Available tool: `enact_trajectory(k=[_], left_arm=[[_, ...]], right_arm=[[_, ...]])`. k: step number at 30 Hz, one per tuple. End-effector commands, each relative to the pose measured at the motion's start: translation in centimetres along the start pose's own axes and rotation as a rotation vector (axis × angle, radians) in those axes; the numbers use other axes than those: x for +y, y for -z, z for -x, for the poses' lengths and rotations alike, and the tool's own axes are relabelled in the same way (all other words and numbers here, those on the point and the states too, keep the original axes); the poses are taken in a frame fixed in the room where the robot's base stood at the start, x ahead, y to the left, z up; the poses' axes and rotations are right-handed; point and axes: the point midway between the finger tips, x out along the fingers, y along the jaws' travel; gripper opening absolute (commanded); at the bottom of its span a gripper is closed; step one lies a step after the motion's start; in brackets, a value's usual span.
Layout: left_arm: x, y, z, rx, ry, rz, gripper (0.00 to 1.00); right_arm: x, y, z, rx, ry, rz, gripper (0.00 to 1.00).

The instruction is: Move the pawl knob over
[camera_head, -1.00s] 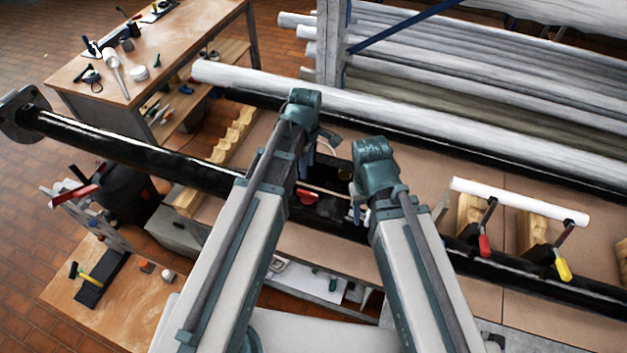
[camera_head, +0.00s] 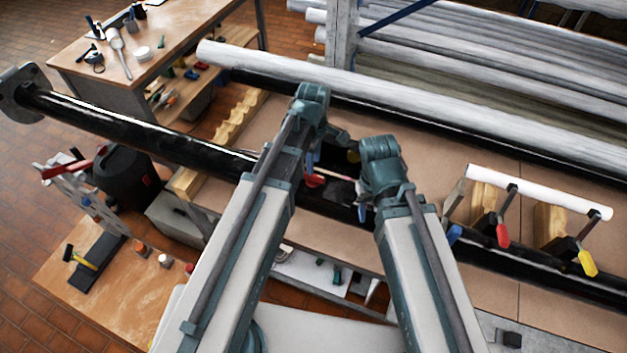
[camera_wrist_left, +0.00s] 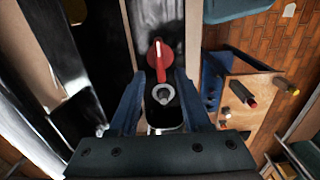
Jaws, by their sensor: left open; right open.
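A red knob with a white line (camera_wrist_left: 160,62) sits on a dark fitting and also shows in the head view (camera_head: 314,181). A grey ring-shaped part (camera_wrist_left: 162,93) lies just below it in the left wrist view, between my left fingers. I cannot tell which of the two is the pawl knob. My left gripper (camera_wrist_left: 159,78) is open, with a blue finger on each side and nothing clasped. In the head view its fingers are mostly hidden behind its wrist. My right gripper (camera_head: 361,212) is open, to the right of the red knob and partly hidden by its own arm.
A long black mast (camera_head: 130,133) with an end flange runs across the scene. Clamps with red (camera_head: 503,236) and yellow (camera_head: 587,262) handles stand at the right. A tool bench (camera_head: 165,30) is at upper left. A yellow-handled hammer (camera_head: 80,258) lies at lower left.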

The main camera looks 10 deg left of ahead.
Motion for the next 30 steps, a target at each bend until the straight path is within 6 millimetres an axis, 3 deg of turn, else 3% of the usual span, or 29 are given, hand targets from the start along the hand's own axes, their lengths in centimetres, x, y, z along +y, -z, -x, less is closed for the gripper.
enact_trajectory(k=[1,10,23,30], left_arm=[[0.0,0.0,-1.5,0.0,0.0,0.0,0.47],[0.0,0.0,-5.3,0.0,0.0,0.0,0.47],[0.0,0.0,-6.0,0.0,0.0,0.0,0.47],[0.0,0.0,-6.0,0.0,0.0,0.0,0.08]], right_arm=[[-0.1,0.1,-1.5,0.0,0.0,0.001,0.5],[-0.5,0.3,-5.3,0.0,-0.002,0.01,0.5],[-0.5,0.3,-6.0,0.0,-0.002,0.012,0.5],[-0.5,0.3,-6.0,0.0,-0.002,0.012,0.5]])
